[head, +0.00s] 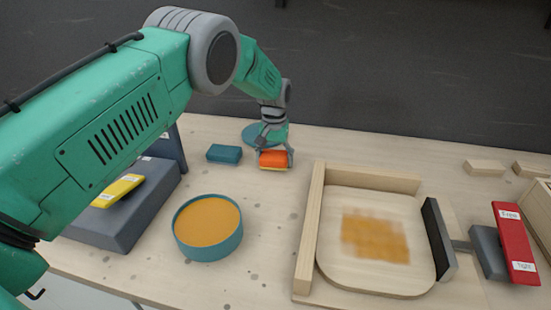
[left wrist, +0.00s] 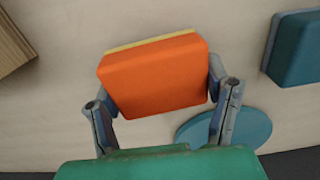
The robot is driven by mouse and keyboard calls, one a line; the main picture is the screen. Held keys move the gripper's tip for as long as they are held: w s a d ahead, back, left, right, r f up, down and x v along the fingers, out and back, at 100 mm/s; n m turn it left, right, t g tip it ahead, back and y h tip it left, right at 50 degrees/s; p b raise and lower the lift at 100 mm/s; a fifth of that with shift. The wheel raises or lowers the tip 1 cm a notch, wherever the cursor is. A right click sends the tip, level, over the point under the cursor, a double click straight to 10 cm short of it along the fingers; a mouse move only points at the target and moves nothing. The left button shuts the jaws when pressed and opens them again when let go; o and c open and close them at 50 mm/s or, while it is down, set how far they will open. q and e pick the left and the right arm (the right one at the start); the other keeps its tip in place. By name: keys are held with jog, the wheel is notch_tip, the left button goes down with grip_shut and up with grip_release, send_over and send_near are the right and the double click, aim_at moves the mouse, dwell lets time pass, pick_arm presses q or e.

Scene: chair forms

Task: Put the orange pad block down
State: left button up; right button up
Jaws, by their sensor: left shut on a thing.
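The orange pad block (head: 273,158) is at the back middle of the table in the head view. My left gripper (head: 274,152) is shut on it from above. In the left wrist view the block (left wrist: 155,75) fills the space between the two fingers of my left gripper (left wrist: 162,95). It has an orange body and a thin yellow layer along one edge. I cannot tell whether its underside touches the table. A round teal disc (head: 256,134) lies right behind the gripper, and it shows beside the right finger in the left wrist view (left wrist: 240,128). My right gripper is not in view.
A teal block (head: 224,153) lies just left of the gripper. A teal bowl of orange stuff (head: 207,228) stands in front. A grey box with a yellow lever (head: 118,190) is at left.

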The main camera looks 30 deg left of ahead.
aim_at(274, 154)
pick_arm(q)
jog(key=o, duration=1.3)
jog(key=shift+a+f, duration=0.15)
jog(key=shift+o, duration=1.3)
jog(key=shift+a, duration=0.15)
jog(key=shift+d, duration=0.25)
notch_tip(274, 154, up, 14)
jog(key=shift+s+d, duration=0.2)
jog(key=shift+s, duration=0.05)
jog(key=shift+f, duration=0.15)
